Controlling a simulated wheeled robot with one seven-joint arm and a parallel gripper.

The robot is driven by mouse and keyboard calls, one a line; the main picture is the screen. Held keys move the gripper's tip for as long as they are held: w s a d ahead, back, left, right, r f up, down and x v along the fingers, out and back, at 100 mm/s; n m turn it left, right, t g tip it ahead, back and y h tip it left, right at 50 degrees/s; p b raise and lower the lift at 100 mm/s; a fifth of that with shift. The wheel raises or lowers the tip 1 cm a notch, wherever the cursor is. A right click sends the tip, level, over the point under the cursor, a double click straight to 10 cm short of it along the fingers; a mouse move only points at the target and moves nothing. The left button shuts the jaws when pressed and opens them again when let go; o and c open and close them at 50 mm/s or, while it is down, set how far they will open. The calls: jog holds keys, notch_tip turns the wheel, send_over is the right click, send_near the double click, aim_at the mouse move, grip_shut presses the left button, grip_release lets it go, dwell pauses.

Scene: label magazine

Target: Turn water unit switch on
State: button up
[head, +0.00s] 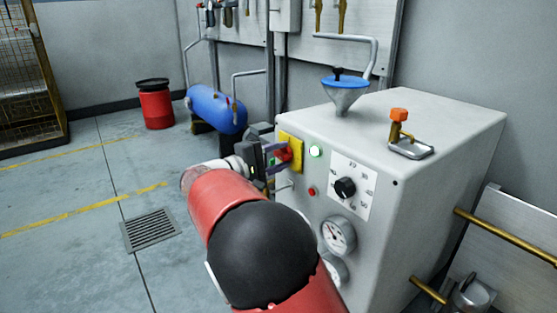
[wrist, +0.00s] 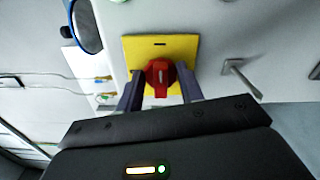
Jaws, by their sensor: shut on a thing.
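The water unit (head: 436,175) is a large pale grey box. Its switch is a red knob (wrist: 160,78) on a yellow plate (wrist: 185,48), in the upper middle of the wrist view. In the head view the red knob (head: 283,155) and yellow plate (head: 296,148) show at the left end of the front panel, partly hidden by my gripper. My gripper (wrist: 160,88) is shut on the red knob, with one finger at each side of it. In the head view my gripper (head: 270,157) reaches the panel from the left. A white-green lamp (head: 315,152) glows beside the plate.
The panel also has a black dial (head: 345,188), a small red button (head: 311,192), a gauge (head: 338,235) and a metal lever (wrist: 240,78) near the plate. A blue tank (head: 216,109) and red bin (head: 155,104) stand behind. Floor at left is clear.

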dwell(0.3)
jog(key=o, duration=1)
jog(key=p+v, duration=0.1)
jog(key=v, duration=0.6)
jog(key=shift+s+a, duration=0.25)
jog(key=shift+a, duration=0.1)
jog(key=shift+a, duration=0.1)
